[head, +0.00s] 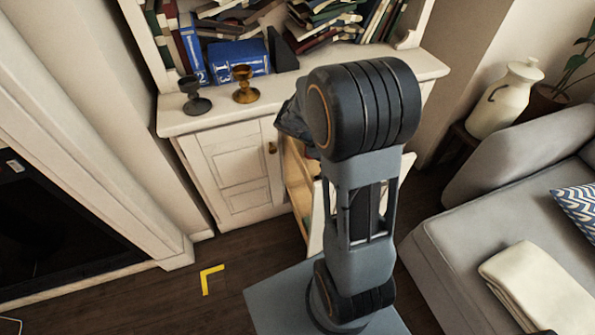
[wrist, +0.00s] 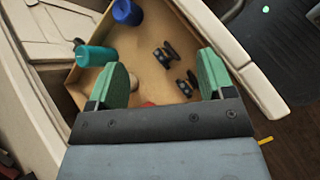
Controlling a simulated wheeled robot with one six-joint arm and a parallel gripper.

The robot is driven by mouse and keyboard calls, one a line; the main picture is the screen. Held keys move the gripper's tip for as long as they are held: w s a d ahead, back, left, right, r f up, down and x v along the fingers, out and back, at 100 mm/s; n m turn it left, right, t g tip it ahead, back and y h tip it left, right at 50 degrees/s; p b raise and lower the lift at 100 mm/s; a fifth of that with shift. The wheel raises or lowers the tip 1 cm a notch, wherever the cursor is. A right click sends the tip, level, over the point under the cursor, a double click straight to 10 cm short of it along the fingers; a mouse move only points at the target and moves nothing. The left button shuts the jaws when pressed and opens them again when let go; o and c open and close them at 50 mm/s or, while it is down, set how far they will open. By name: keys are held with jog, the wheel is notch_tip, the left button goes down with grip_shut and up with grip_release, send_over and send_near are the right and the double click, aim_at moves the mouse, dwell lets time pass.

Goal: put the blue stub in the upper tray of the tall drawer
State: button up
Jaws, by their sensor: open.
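A blue stub, a short cylinder (wrist: 127,12), is at the top of the wrist view, by the far left corner of a wooden tray (wrist: 185,25). The tray is part of the pulled-out drawer, which also shows in the head view (head: 299,186) in the white cabinet. I cannot tell from these views which tray level this is. My gripper (wrist: 163,65), with green finger pads, is open over the tray, and nothing shows between its pads at their tips. The blue stub lies beyond the left finger, apart from it. In the head view my arm hides the gripper and much of the drawer.
A teal cylinder (wrist: 95,56) lies at the tray's left wall. Small black pieces (wrist: 167,51) and a partly hidden pale round thing (wrist: 134,83) are in the tray. Two goblets (head: 244,84) stand on the cabinet top. A grey sofa (head: 480,225) is at right.

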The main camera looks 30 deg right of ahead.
jog(key=s+a+r+m+t+y, duration=0.3)
jog(key=a+m+y, duration=0.1)
jog(key=a, duration=0.4)
jog(key=s+a+r+m+t+y, duration=0.3)
jog(key=a+m+y, duration=0.1)
jog(key=a, duration=0.5)
jog(key=shift+s+r+m+y, duration=0.3)
jog(key=shift+s+m, duration=0.1)
jog(key=shift+m, duration=0.2)
